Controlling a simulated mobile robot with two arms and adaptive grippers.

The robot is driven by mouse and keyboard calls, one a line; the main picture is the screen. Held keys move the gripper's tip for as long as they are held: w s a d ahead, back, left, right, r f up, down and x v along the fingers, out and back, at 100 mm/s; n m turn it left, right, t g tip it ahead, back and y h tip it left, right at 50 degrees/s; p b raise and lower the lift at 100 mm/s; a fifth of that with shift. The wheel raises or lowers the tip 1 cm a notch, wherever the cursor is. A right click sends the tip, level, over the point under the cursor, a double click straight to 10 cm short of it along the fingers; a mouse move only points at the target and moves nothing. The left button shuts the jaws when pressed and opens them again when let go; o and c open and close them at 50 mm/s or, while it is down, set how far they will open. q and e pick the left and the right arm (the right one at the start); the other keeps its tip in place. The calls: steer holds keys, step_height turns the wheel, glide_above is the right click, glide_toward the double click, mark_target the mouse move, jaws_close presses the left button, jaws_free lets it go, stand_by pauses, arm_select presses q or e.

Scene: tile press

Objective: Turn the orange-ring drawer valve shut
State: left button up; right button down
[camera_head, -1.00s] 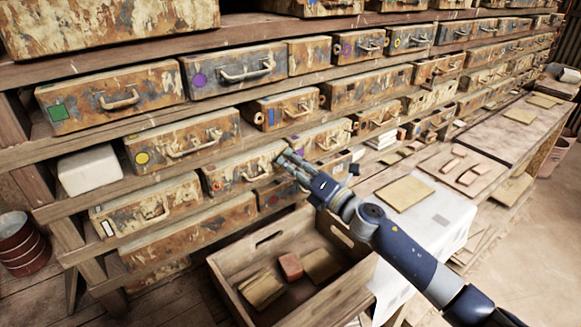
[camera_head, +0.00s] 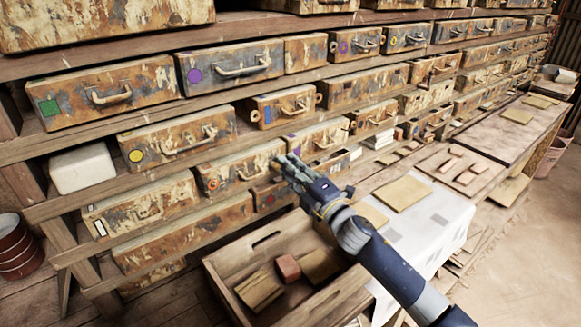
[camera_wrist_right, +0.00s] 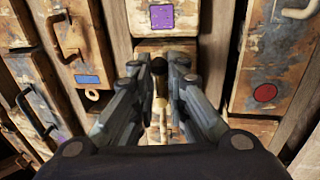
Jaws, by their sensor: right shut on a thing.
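The orange-ring drawer (camera_head: 236,172) sits in the middle shelf row, with its round orange mark near its left end. My right gripper (camera_head: 280,162) is at the right end of that drawer's front. In the right wrist view its fingers (camera_wrist_right: 160,72) are closed around a small pale, dark-ended part (camera_wrist_right: 160,102), which appears to be the drawer valve. The fingers hide most of it, so I cannot tell how far it is turned. My left gripper is not in view.
A purple-square drawer (camera_wrist_right: 161,18), a blue-marked drawer (camera_wrist_right: 88,79) and a red-disc drawer (camera_wrist_right: 265,93) surround the gripper closely. An open wooden crate (camera_head: 222,285) with blocks stands below. A cloth-covered table (camera_head: 440,215) is at right.

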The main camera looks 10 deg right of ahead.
steer(key=shift+f, duration=0.1)
stand_by(0.3)
steer(key=c, duration=1.7)
jaws_free()
steer(key=shift+s, duration=0.1)
steer(key=v, duration=1.2)
